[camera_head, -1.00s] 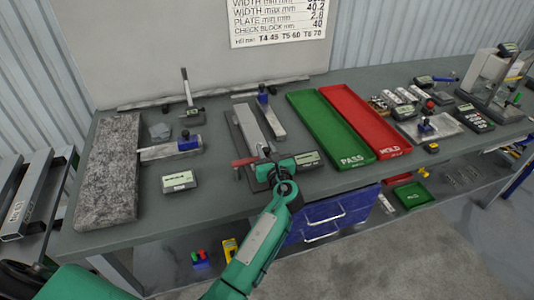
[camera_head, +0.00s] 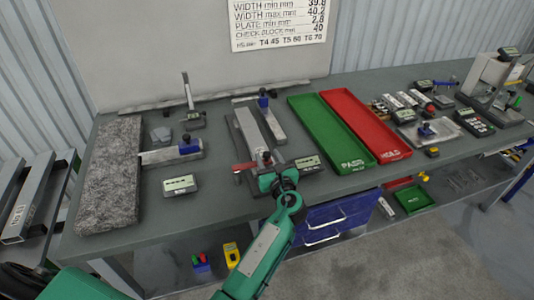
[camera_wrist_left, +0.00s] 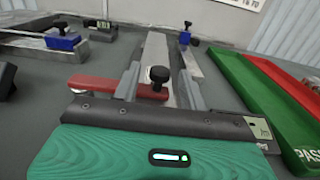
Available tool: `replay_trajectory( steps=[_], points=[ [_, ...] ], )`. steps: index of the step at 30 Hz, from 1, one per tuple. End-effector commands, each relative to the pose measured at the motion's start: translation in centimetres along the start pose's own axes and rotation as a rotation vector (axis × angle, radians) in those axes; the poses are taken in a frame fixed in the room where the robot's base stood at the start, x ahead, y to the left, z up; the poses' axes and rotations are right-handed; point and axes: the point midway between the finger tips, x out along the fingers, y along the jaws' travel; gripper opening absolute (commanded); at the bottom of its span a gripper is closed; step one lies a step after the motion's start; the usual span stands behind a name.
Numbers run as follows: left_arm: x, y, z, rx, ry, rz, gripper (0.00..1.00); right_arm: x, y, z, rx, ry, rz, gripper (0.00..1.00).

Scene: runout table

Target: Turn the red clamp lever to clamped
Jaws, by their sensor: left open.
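The red clamp lever (camera_head: 243,167) lies crosswise at the near end of a grey fixture with a long metal bar (camera_head: 248,128). In the left wrist view the lever (camera_wrist_left: 100,86) points left, and its right end reaches between my fingers by a black knob (camera_wrist_left: 158,75). My left gripper (camera_head: 264,157) is open over this near end. In the left wrist view its two grey fingers (camera_wrist_left: 160,84) stand on either side of the knob, with no visible grip. The gripper body hides the fixture's nearest part. My right gripper is out of view.
A small display box (camera_head: 309,163) sits close right of the gripper, and another (camera_head: 180,184) to the left. The green PASS tray (camera_head: 330,135) and red HOLD tray (camera_head: 366,125) lie to the right. A granite slab (camera_head: 110,175) is at the left.

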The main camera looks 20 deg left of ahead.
Motion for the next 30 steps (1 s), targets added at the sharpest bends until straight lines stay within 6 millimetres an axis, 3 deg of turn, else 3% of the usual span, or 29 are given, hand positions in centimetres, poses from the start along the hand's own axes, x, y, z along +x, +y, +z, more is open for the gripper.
replay_trajectory(
  steps=[9, 15, 21, 30],
  points=[
    [-7.4, 0.0, 0.2, 0.001, 0.003, -0.002, 0.43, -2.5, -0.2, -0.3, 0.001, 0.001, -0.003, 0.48],
    [-10.5, -0.1, 0.1, 0.000, 0.002, -0.002, 0.43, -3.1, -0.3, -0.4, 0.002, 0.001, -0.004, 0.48],
    [-11.6, 0.0, 0.1, 0.000, 0.000, 0.000, 0.43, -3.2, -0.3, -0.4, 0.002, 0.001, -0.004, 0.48],
    [-11.7, 0.0, 0.1, 0.000, 0.000, -0.001, 0.43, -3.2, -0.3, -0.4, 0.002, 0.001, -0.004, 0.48]
  ],
)
